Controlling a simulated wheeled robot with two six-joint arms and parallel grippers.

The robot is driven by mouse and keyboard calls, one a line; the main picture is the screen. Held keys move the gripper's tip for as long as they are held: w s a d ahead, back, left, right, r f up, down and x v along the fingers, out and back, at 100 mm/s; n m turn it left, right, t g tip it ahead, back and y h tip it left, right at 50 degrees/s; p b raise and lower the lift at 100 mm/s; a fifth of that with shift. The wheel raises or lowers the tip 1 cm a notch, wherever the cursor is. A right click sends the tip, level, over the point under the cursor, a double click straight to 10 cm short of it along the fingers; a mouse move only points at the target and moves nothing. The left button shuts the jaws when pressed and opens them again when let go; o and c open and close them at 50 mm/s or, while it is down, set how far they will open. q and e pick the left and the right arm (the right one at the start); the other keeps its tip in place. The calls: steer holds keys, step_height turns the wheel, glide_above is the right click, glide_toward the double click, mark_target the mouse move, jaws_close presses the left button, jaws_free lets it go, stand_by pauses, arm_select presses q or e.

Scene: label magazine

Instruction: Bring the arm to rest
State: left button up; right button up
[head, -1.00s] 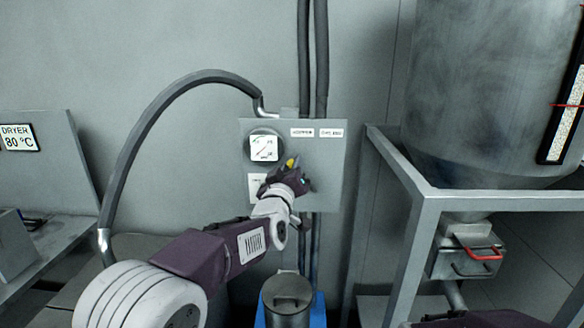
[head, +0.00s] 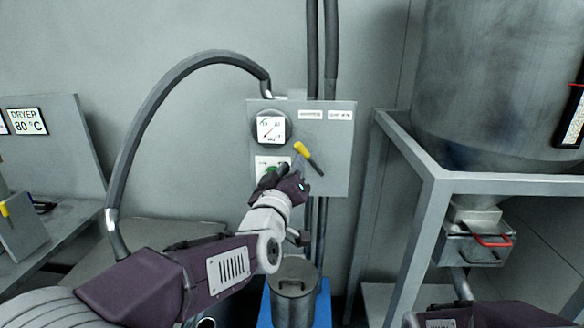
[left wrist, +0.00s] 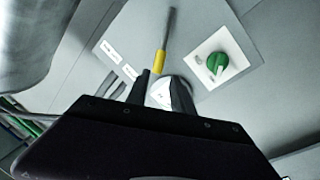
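My left gripper (head: 274,180) is in front of the lower part of the grey wall panel (head: 335,172), below the yellow-tipped lever (head: 301,150). In the left wrist view its two dark fingers (left wrist: 160,90) stand apart, with nothing held between them. The lever's yellow grip (left wrist: 160,63) shows just beyond the fingertips there. The green knob (left wrist: 217,63) on its white plate is clear of the gripper. In the head view the gripper partly covers that plate. Part of my right arm shows at the bottom right; its gripper is out of view.
A round gauge (head: 271,128) sits on the panel, with a hose arching left. A lidded metal canister (head: 293,290) stands on a blue base below my left arm. A hopper (head: 490,90) on a grey frame (head: 425,215) stands at right. A dryer sign (head: 28,121) is at left.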

arm_select(q)
steer(key=w+a+r+n+y+p, duration=0.1)
steer(key=a+r+y+p, duration=0.2)
steer(key=a+p, duration=0.35)
steer(key=s+a+f+m+g+p, duration=0.1)
steer(key=s+a+f+g+p, duration=0.2)
steer(key=f, duration=0.4)
steer(key=s+a+f+m+g, duration=0.1)
steer(key=s+a+f+g, duration=0.25)
steer(key=f, duration=0.45)
steer(key=s+f+m+g, duration=0.1)
steer(key=s+f+g, duration=0.4)
steer(key=s, duration=0.5)
steer(key=s+f+m+g, duration=0.2)
steer(key=s+f+g, duration=0.4)
steer(key=s+f, duration=0.3)
steer(key=shift+s+f+m+p, duration=0.3)
steer(key=shift+s+p, duration=0.1)
steer(key=shift+s, duration=0.8)
